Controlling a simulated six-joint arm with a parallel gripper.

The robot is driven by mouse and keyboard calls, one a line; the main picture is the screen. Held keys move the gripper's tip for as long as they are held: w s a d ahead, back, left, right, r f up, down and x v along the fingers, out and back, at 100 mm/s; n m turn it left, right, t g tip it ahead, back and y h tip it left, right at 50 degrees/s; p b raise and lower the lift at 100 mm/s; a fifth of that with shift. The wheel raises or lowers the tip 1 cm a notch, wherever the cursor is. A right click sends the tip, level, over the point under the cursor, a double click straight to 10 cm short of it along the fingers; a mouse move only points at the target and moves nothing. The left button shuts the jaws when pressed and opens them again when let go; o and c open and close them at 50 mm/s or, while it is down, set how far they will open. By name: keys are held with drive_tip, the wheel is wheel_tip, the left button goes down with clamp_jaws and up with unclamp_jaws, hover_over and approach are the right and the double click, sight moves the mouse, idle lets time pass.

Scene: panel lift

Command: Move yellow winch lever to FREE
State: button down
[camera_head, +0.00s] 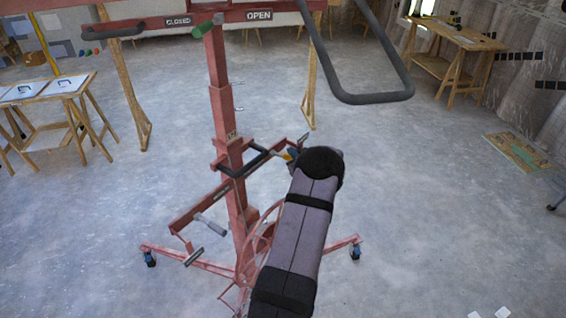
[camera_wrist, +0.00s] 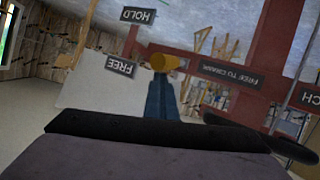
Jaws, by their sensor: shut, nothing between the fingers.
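The yellow winch lever shows as a rounded yellow end (camera_wrist: 168,62) in the wrist view, just right of the FREE plate (camera_wrist: 121,65) and below the HOLD plate (camera_wrist: 138,15). My blue gripper (camera_wrist: 161,82) is shut and empty, its tips right at the yellow end; I cannot tell whether they touch. In the head view a small bit of yellow (camera_head: 287,156) shows beside my gripper (camera_head: 294,152), mostly hidden by my dark wrist. The lever's shaft and exact setting are hidden.
The red panel lift (camera_head: 228,130) stands in front of me, with a dark handle (camera_head: 245,168) and a grey-gripped crank (camera_head: 209,224) near my arm. A dark looped bar (camera_head: 375,98) hangs above right. Wooden trestle tables (camera_head: 455,45) stand far off.

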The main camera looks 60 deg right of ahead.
drive_tip(key=shift+s+d, duration=0.25)
drive_tip(key=shift+d, duration=0.3)
drive_tip(key=shift+f, duration=0.15)
drive_tip(key=shift+w+a, duration=0.15)
drive_tip(key=shift+a, duration=0.2)
drive_tip(key=shift+w+r+p, duration=0.15)
drive_tip(key=shift+r+p, duration=0.15)
drive_tip(key=shift+r, duration=0.05)
drive_tip(key=c, duration=1.4)
unclamp_jaws()
drive_tip(key=shift+c, duration=0.2)
